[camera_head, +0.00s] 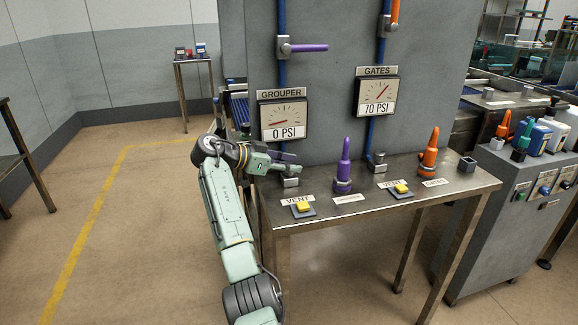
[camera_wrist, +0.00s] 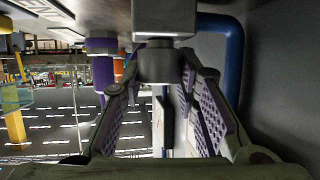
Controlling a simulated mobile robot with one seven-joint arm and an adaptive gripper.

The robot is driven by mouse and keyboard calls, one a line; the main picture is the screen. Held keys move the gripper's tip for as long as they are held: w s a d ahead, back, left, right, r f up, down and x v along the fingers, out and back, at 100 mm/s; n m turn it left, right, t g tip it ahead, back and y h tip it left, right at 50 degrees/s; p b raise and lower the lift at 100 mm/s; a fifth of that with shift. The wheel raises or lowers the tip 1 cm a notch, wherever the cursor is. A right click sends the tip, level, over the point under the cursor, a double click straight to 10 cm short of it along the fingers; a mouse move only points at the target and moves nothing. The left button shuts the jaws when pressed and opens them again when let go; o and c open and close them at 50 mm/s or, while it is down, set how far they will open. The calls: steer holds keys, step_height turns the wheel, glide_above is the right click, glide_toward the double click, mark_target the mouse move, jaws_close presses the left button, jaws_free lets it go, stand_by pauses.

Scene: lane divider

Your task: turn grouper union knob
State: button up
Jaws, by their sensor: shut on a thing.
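The grouper union knob (camera_wrist: 160,65) is a grey cylinder under a square metal block, seen upside down in the wrist view. In the head view the grouper union (camera_head: 291,181) is at the tabletop's left end, below the grouper gauge (camera_head: 284,117) reading 0 PSI. My gripper (camera_head: 281,162) reaches it from the left, its front partly hiding the union. In the wrist view the fingers of my gripper (camera_wrist: 160,80) close in from both sides of the knob, shut on it. A dark flat piece (camera_wrist: 167,122) shows between the fingers. The knob's turn angle cannot be told.
A purple nozzle (camera_head: 343,172) and an orange nozzle (camera_head: 430,155) stand on the metal table (camera_head: 380,205). Yellow vent buttons (camera_head: 302,206) (camera_head: 401,188) sit near the front edge. The grey panel (camera_head: 340,80) rises behind. The floor left is clear.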

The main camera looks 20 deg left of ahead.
steer(key=shift+f, duration=0.15)
steer(key=o, duration=1.2)
steer(key=v, duration=1.2)
steer(key=shift+w, duration=0.1)
